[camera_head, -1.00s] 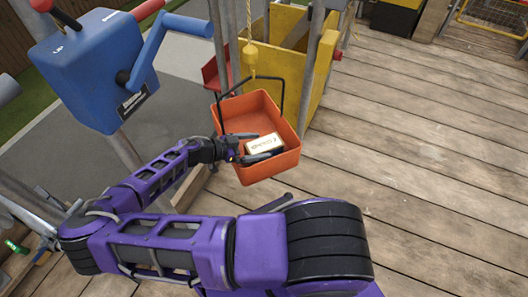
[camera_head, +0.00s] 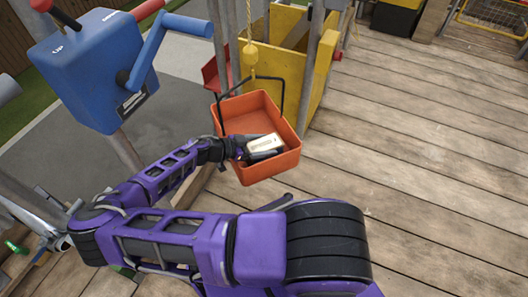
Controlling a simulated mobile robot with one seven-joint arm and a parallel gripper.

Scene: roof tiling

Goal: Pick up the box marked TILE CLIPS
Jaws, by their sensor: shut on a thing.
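A small pale box (camera_head: 265,142), which I take for the tile clips box, is at the orange tray (camera_head: 277,172), inside its rim as seen from here. Its marking is too small and blurred to read. My gripper (camera_head: 256,150) reaches in from the left over the tray's side and is shut on the box. The dark fingers lie along the box's sides. I cannot tell whether the box still touches the tray floor.
The tray hangs by a black handle from a yellow hook (camera_head: 250,53). A blue winch box (camera_head: 93,70) with a crank stands at upper left. Metal poles and a yellow panel (camera_head: 318,70) rise behind the tray.

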